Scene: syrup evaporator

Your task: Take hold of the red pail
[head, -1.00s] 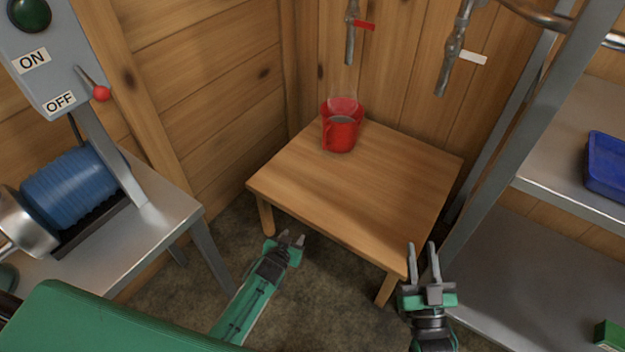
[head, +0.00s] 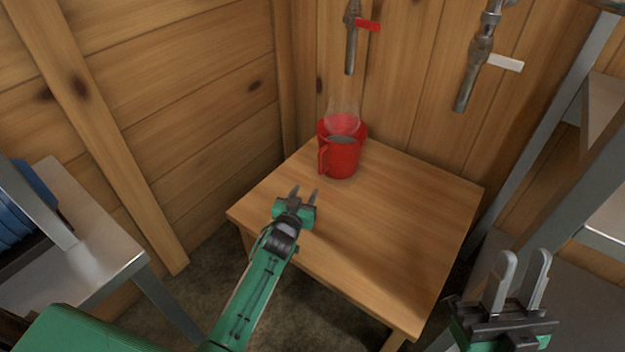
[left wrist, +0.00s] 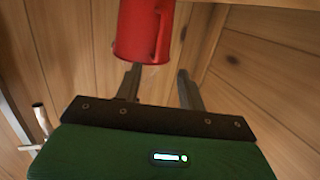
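The red pail (head: 341,158) stands upright at the back of a small wooden table, with steam above it and liquid inside. Its handle is on its left side. My left gripper (head: 304,191) is open and empty over the table, in front of the pail and a little to its left, apart from it. The left wrist view shows the pail (left wrist: 140,35) beyond the open fingers (left wrist: 158,84), its handle on the right there. My right gripper (head: 522,262) is open and empty at the lower right, beyond the table's right edge.
The wooden table (head: 390,225) is clear around the pail. Two taps hang on the back wall, one with a red tag (head: 368,25) and one with a white tag (head: 506,63). A metal bench (head: 95,247) stands at left and a metal shelf frame (head: 545,135) at right.

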